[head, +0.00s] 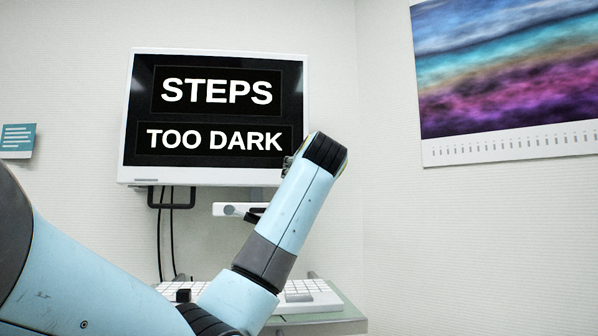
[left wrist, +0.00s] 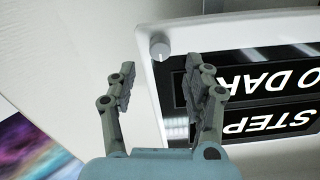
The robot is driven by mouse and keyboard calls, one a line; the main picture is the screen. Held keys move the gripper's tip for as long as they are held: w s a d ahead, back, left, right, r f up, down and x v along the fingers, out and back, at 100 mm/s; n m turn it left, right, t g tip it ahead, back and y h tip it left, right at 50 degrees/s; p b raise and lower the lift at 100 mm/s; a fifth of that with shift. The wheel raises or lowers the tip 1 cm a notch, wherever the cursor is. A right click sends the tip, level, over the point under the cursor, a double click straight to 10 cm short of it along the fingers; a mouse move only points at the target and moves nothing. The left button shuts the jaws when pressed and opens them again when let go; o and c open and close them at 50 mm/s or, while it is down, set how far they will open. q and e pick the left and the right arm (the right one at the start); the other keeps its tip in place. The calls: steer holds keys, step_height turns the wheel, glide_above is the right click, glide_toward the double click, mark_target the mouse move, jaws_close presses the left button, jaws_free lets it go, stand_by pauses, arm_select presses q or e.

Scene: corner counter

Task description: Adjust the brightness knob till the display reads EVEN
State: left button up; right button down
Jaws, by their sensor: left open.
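The display (head: 218,172) hangs on the wall in a white frame. Its black screen reads "STEPS" above "TOO DARK". In the left wrist view the display (left wrist: 270,65) appears upside down. The brightness knob (left wrist: 159,50), a small round grey-white knob, sits at the frame's corner; in the head view my arm hides it. My left gripper (left wrist: 161,66) is open and empty, its fingers on either side of the knob in the picture; the knob appears just beyond the tips, and contact cannot be told. In the head view only a sliver of this gripper (head: 287,166) shows. My right gripper is not in view.
A white keyboard (head: 300,291) lies on the counter (head: 335,318) below the display. Dark cables (head: 165,240) hang under the display beside a white bar (head: 228,209). A colourful calendar (head: 505,75) hangs on the right wall, and a teal note (head: 18,141) on the left.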

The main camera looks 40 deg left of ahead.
arm_select(q)
steer(key=shift+p+x, duration=0.5)
steer(key=shift+x, duration=2.1)
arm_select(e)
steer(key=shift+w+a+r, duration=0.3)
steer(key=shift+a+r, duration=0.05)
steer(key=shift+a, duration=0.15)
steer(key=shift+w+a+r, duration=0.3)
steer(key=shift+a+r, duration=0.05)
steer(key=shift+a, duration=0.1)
arm_select(q)
steer(key=shift+f, duration=0.1)
steer(key=shift+c, duration=0.3)
steer(key=shift+s, duration=0.1)
jaws_close()
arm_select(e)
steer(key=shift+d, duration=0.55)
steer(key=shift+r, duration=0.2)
arm_select(q)
steer(key=shift+d+m+p, duration=0.1)
steer(key=shift+m+p, duration=3.05)
steer(key=shift+m, duration=1.15)
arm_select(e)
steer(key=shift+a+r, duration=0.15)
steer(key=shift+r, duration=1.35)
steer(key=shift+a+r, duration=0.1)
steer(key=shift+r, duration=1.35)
arm_select(q)
steer(key=shift+f, duration=0.1)
